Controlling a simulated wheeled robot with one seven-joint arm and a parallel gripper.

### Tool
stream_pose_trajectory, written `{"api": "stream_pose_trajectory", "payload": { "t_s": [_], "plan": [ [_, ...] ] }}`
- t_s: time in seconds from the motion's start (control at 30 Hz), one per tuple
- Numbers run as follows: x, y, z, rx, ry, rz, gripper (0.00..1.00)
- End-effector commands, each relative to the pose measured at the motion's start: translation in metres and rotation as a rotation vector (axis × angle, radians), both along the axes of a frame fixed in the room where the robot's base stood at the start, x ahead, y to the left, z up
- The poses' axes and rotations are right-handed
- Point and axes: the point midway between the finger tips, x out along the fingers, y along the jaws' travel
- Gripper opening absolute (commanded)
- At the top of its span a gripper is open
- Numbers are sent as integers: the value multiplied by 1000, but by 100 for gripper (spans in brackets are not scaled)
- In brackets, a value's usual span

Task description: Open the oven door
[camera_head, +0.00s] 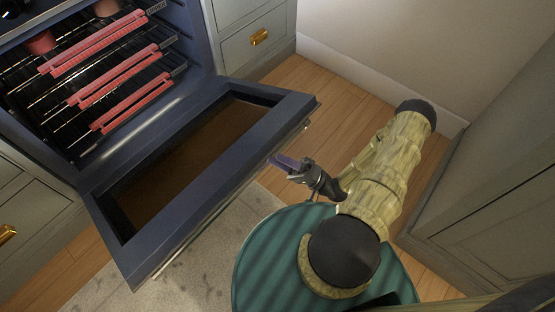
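The oven door (270,141) is dark blue with a brown window, and it is swung down well away from the oven (205,40). The oven's inside is exposed, with wire racks and pink bars along their front edges. A thin handle bar (215,215) runs along the door's outer edge. My gripper (280,162) is at the outer edge of the door, near its right end. Its fingers point left toward the handle side. Whether the fingers touch the handle or are parted is too small to tell.
Grey cabinets with brass pulls flank the oven, including a drawer (255,42) at the right. A tall grey cabinet (490,180) stands at the far right. A pale rug (185,270) lies below the door. Wooden floor (325,95) is clear between the door and the wall.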

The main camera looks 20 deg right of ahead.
Motion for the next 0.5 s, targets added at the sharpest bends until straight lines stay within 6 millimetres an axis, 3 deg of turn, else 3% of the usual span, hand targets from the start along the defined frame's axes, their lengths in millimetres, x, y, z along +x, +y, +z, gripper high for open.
{"api": "stream_pose_trajectory", "payload": {
  "t_s": [0.5],
  "plan": [
    [-7, -19, -23, 0, -1, -2, 44]
  ]
}}
